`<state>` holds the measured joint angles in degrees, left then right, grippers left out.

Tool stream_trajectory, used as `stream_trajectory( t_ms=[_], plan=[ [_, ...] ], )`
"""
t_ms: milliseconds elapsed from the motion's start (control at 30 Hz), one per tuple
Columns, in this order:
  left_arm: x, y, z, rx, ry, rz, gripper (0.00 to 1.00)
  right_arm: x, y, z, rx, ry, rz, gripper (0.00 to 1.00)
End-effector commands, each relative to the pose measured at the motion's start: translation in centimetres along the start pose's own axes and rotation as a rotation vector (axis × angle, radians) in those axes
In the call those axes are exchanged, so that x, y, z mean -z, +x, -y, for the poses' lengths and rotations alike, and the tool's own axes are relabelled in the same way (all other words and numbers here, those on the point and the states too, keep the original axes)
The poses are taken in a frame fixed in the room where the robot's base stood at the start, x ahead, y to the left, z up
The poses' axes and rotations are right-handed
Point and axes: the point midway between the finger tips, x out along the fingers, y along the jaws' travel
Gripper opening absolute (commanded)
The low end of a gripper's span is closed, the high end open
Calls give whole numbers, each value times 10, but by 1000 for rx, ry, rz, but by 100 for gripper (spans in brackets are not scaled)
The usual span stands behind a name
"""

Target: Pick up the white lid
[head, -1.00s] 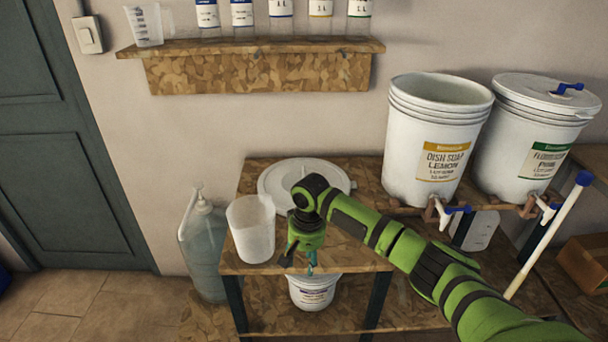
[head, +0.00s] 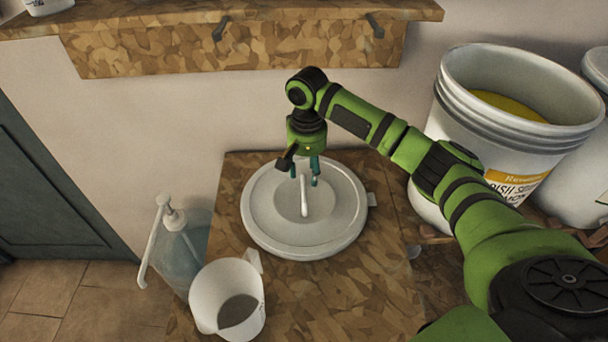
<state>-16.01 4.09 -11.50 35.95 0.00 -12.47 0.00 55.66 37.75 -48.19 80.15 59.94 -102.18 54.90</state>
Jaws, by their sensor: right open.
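The white lid (head: 268,222) lies flat on the wooden table in the head view. It is round, with a raised rim and an upright bar handle (head: 304,196) at its centre. My right gripper (head: 304,181) points down over the far half of the lid, close to the handle. Its teal fingers are open, one on each side of the handle's far end as seen from here. I cannot tell whether they touch anything. My left gripper is not in view.
A white measuring cup (head: 212,290) stands at the table's near left. A pump bottle (head: 182,250) is beyond the left edge. The open dish soap drum (head: 450,130) stands at the right, holding yellow liquid. A wooden shelf (head: 240,45) is above. The tabletop (head: 340,300) before the lid is bare.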

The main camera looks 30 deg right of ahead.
Motion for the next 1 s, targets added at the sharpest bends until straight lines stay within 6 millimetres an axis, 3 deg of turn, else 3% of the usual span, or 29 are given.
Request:
stream_trajectory(
  t_ms=[400,600,867,900,1000],
  plan=[
    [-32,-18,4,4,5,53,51,-5,43,1,-4,1,4,49],
    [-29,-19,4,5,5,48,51,-6,67,1,-3,0,2,49],
    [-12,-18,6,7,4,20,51,-5,70,1,-2,-1,0,49],
    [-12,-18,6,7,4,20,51,-5,70,1,-2,-1,0,33],
    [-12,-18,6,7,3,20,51,-5,70,1,-2,0,0,0]
  ],
)
